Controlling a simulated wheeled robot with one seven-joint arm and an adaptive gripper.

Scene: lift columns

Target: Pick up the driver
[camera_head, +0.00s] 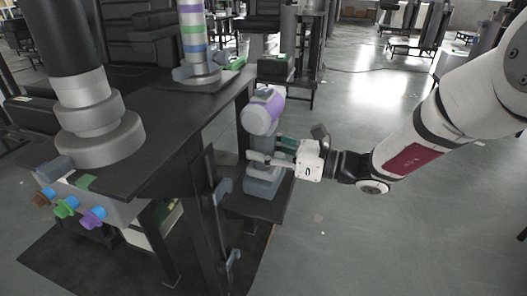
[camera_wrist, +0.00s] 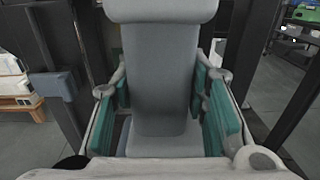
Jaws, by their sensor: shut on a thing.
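The driver (camera_head: 263,111) stands upright in the head view, with a rounded white and purple upper body above a grey handle and a wide grey-blue base. In the wrist view the grey handle (camera_wrist: 161,62) fills the middle, with a broad part across the top. My gripper (camera_head: 268,152) reaches in from the right and is shut on the driver's handle, below the purple body. In the wrist view the teal finger pads of my gripper (camera_wrist: 165,100) lie on either side of the handle. The fingers hide part of the handle in the head view.
The driver is over a low dark shelf (camera_head: 277,206) beside a black table (camera_head: 165,110). A large grey column (camera_head: 88,105) and a striped column (camera_head: 194,40) stand on the table. Colored knobs (camera_head: 66,207) stick out at the left. Open floor lies at the right.

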